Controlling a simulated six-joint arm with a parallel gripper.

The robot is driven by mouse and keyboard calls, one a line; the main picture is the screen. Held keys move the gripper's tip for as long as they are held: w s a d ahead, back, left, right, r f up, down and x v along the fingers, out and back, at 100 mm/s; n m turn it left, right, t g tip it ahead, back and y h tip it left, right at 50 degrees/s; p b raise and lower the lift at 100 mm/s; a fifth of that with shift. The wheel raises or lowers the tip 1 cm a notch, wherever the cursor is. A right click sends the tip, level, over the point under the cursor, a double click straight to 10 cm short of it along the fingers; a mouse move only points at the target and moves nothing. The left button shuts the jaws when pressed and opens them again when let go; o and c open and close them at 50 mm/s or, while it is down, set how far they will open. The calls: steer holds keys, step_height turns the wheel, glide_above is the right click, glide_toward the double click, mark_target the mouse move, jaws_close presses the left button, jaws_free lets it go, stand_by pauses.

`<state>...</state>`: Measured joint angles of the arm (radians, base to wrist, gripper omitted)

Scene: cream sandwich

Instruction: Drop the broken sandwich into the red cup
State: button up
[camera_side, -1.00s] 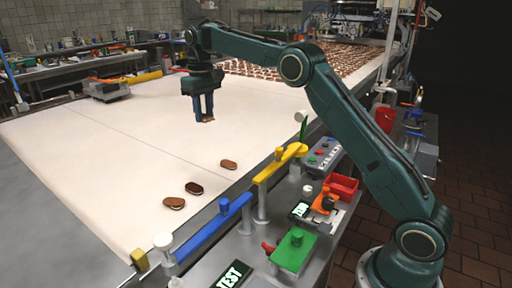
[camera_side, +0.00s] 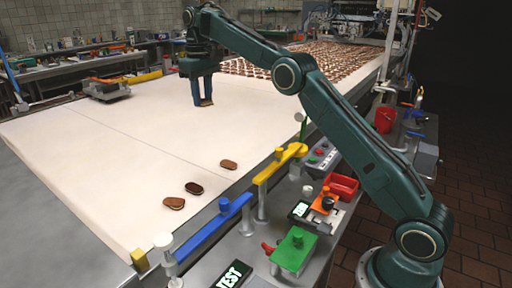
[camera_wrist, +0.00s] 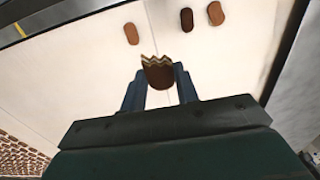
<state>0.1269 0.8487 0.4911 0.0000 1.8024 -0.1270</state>
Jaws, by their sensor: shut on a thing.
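My gripper (camera_side: 203,100) is shut on the broken sandwich, above the white belt. In the wrist view the broken sandwich (camera_wrist: 158,74) is brown with a jagged, zigzag broken edge and sits between the two blue fingers. In the side view only a small brown bit of it shows between the fingers. The red cup (camera_side: 384,119) stands at the right, beyond the belt and behind my arm, far from the gripper.
Three whole sandwiches lie on the near belt: a dark one (camera_side: 194,188) and two lighter ones (camera_side: 173,203) (camera_side: 229,164). A blue bar (camera_side: 212,227) and a yellow bar (camera_side: 275,165) line the edge. A red tray (camera_side: 342,186) sits on the side bench. Many sandwiches cover the far belt.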

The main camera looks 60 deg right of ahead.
steer(key=shift+r, duration=0.2)
steer(key=s+d+r, duration=0.3)
steer(key=s+d, duration=1.1)
steer(key=s, duration=0.5)
steer(key=s+d, duration=0.3)
steer(key=s, duration=0.4)
steer(key=s+a+f, duration=0.1)
steer(key=s+f, duration=0.2)
steer(key=s, duration=0.8)
step_height(320, 180, down, 14)
steer(key=shift+a, duration=0.25)
steer(key=shift+f, duration=0.25)
steer(key=shift+f, duration=3)
